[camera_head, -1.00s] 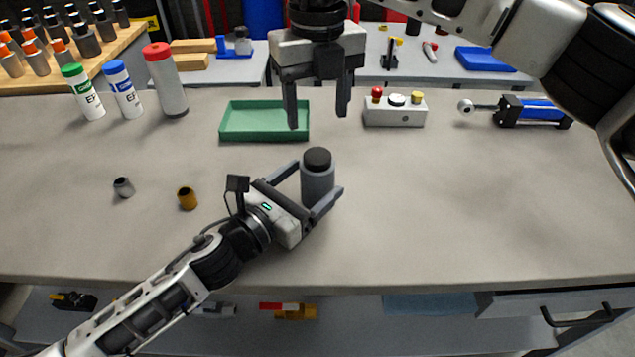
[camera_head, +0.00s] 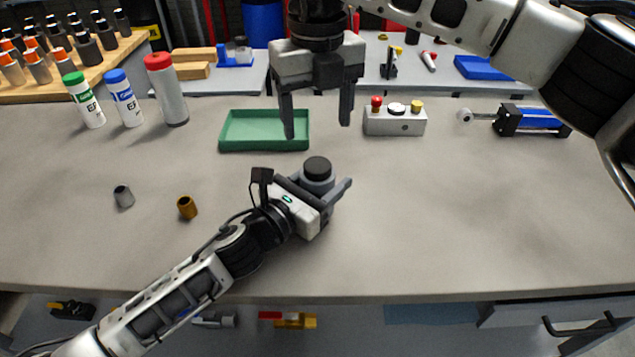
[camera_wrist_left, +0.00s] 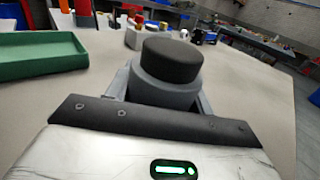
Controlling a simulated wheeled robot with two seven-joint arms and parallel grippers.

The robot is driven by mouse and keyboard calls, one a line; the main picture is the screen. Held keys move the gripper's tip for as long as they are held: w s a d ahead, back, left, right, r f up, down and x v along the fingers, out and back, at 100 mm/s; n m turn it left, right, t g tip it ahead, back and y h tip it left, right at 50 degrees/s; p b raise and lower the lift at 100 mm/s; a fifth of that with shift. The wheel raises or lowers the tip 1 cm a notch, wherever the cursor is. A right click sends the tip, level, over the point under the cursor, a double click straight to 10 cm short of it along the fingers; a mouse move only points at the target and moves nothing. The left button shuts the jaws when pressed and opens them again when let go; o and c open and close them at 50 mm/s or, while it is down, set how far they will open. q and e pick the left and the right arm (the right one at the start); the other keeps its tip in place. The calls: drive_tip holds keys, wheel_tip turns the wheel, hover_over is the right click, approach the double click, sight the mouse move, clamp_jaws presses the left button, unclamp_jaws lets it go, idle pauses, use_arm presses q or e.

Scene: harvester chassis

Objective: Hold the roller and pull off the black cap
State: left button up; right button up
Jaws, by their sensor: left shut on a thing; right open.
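The grey roller (camera_head: 318,184) stands upright on the table with the black cap (camera_head: 317,167) on its top. My left gripper (camera_head: 329,187) is shut on the roller's body, its fingers on either side below the cap. In the left wrist view the roller (camera_wrist_left: 165,88) and the black cap (camera_wrist_left: 172,60) stand just beyond the gripper's palm; the lower part of the roller is hidden. My right gripper (camera_head: 316,120) is open and empty, pointing down above and behind the cap, apart from it.
A green tray (camera_head: 264,146) lies behind the roller. A button box (camera_head: 395,123) and a blue cylinder (camera_head: 540,120) stand to the right. Two small sleeves, grey (camera_head: 123,196) and brass (camera_head: 187,207), and several bottles (camera_head: 124,98) are at left. The right front table is clear.

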sight(317, 164)
wheel_tip(317, 164, down, 8)
drive_tip(key=m+t, duration=0.1)
drive_tip(key=m, duration=0.3)
drive_tip(key=shift+s, duration=0.1)
idle(0.5)
drive_tip(key=c, duration=1.2)
drive_tip(key=shift+r, duration=0.2)
drive_tip(key=shift+r, duration=0.95)
drive_tip(key=shift+r, duration=0.1)
